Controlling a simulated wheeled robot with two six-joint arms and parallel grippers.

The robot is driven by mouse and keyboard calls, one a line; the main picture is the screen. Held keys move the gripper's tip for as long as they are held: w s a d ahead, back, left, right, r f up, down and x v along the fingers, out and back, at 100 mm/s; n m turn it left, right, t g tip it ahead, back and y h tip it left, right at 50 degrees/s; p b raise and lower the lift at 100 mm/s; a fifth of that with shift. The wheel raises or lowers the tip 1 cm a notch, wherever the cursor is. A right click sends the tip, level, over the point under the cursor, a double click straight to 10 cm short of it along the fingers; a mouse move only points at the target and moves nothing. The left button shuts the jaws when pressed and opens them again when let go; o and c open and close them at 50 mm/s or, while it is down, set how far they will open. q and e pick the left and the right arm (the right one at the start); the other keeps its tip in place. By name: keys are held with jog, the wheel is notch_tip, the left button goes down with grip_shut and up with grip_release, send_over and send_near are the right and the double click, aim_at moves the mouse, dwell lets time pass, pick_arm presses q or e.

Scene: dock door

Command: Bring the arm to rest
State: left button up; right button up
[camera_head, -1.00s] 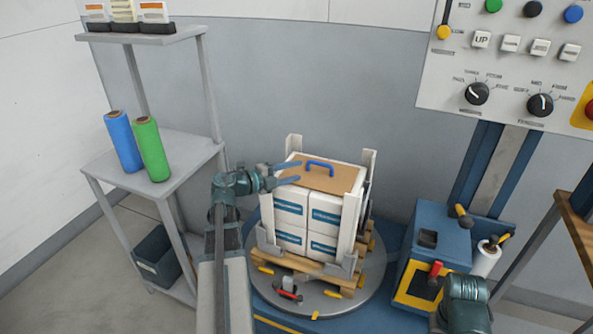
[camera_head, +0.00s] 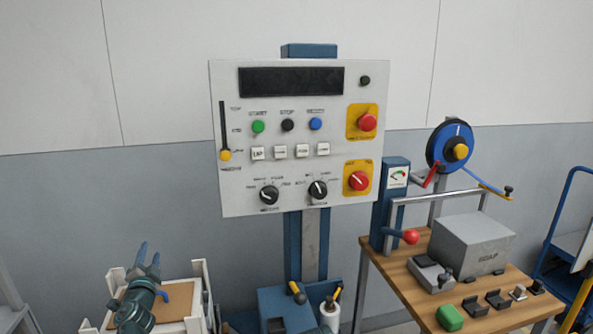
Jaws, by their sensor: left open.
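My left gripper (camera_head: 147,257) shows at the lower left of the head view. Its two blue fingers are spread apart, point up in the picture, and hold nothing. The blue handle on the sheet is partly hidden by the gripper. I cannot tell whether the gripper touches the stack. My right gripper is not in view.
A control panel (camera_head: 228,190) with buttons, knobs and a dark screen stands in the middle. A blue cart (camera_head: 560,262) is at the far right.

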pick_arm(q)
jog(key=s+d+f+n+g+p, duration=0.3)
jog(key=d+f+g+p, duration=0.15)
jog(key=d, duration=0.35)
jog(key=s+d+f+n+g+p, duration=0.3)
jog(key=s+d+g, duration=0.15)
jog(key=d, duration=0.45)
jog(key=s+d+f+g+h+p, duration=0.1)
jog(key=s+d+g, duration=0.3)
jog(key=s+d, duration=0.5)
jog(key=s+d+f+m+g+h+p, duration=0.1)
jog(key=s+d+g+h+p, duration=0.2)
jog(key=s+d+g, duration=0.2)
jog(key=s+d, duration=0.3)
jog(key=s, duration=0.1)
jog(key=shift+s+d+f, duration=0.3)
jog(key=shift+s+d, duration=0.05)
jog(key=shift+d, duration=0.05)
